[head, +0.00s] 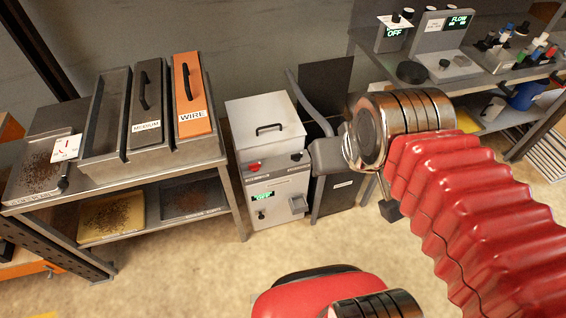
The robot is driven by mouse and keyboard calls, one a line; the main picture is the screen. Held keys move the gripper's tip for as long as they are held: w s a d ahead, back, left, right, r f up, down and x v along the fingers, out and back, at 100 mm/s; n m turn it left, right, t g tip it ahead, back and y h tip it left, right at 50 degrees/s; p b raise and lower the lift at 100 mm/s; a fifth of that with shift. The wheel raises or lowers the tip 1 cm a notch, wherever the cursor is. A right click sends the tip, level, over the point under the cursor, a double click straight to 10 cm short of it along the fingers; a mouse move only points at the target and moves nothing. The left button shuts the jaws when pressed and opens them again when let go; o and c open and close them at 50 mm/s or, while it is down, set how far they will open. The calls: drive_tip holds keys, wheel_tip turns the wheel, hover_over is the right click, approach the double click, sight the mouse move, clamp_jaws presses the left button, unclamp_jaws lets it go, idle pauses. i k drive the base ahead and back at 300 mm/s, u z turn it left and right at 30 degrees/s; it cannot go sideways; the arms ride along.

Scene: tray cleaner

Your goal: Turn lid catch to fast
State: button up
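The white tray cleaner (277,203) stands on the floor in the middle of the head view. Its lid (264,123), with a black handle, is down. Below the lid are a red knob (254,167) at the left and a small dark knob (296,156) at the right. Their labels are too small to read, so I cannot tell which is the lid catch or how it is set. A green display (262,197) sits lower on the front. My gripper (303,147) is just right of the cleaner, its grey fingers spread and apparently empty. I cannot tell its depth gap to the cleaner.
A dark bin (341,192) stands close right of the cleaner. A bench (466,83) with instruments is at the upper right. Floor in front is clear.

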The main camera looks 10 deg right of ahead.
sight(296, 157)
drive_tip(key=u, duration=0.4)
drive_tip(key=k, duration=0.55)
drive_tip(key=u, duration=0.75)
drive_tip(key=k, duration=0.45)
drive_tip(key=u, duration=0.4)
drive_tip(key=i, duration=1.05)
drive_tip(key=z, duration=0.55)
drive_tip(key=i, duration=0.6)
drive_tip(key=z, duration=0.75)
drive_tip(key=i, duration=0.4)
drive_tip(key=z, duration=0.25)
